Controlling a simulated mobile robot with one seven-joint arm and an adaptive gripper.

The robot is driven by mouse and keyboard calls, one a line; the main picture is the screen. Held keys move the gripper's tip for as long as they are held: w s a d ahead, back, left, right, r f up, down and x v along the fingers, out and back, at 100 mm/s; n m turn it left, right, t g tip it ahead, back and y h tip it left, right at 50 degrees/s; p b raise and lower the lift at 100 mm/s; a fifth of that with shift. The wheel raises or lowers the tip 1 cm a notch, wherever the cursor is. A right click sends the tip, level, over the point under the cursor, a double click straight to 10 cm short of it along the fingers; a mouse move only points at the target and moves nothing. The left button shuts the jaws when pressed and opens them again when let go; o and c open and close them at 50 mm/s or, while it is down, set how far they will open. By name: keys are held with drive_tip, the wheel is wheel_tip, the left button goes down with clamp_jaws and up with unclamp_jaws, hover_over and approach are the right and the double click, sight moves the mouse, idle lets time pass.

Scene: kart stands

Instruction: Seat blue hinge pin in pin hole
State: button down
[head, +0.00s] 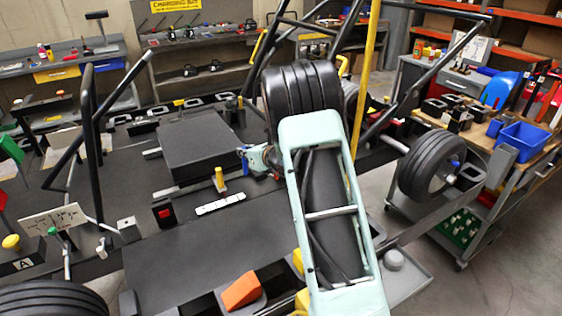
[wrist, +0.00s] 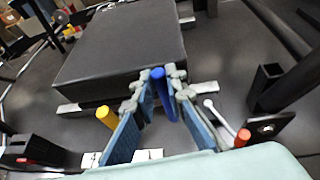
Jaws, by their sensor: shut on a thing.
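The blue hinge pin (wrist: 158,77) sits between the tips of my gripper (wrist: 160,90) in the wrist view. In the head view my gripper (head: 247,160) is small and partly behind my pale green arm, beside the right edge of the dark seat-like pad. I cannot tell for sure which opening is the pin hole, and the pin is not clearly visible in that view.
The dark pad (head: 190,146) lies close by; it fills the top of the wrist view (wrist: 120,45). A yellow peg (head: 219,180) and a red-topped black block (head: 163,212) stand nearby. A black open-topped post (wrist: 268,80) and a red peg (wrist: 242,137) stand right of the fingers.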

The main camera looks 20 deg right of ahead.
drive_tip(key=w+d+r+m+h+b, duration=0.1)
drive_tip(key=w+d+r, duration=0.2)
drive_tip(key=d+r, duration=0.4)
drive_tip(key=w+d+r+b, duration=0.1)
drive_tip(key=w+d+r, duration=0.2)
drive_tip(key=d+r, duration=0.35)
drive_tip(key=f, duration=0.3)
drive_tip(key=d+f+b, duration=0.1)
drive_tip(key=f, duration=0.7)
drive_tip(key=shift+w+d+b, duration=0.2)
drive_tip(key=shift+d+b, duration=0.15)
drive_tip(key=shift+b, duration=0.05)
drive_tip(key=shift+r, duration=0.1)
drive_tip(key=shift+f+b, duration=0.45)
drive_tip(key=shift+f, duration=0.2)
drive_tip(key=c, duration=2.2)
unclamp_jaws()
drive_tip(key=shift+c, duration=0.2)
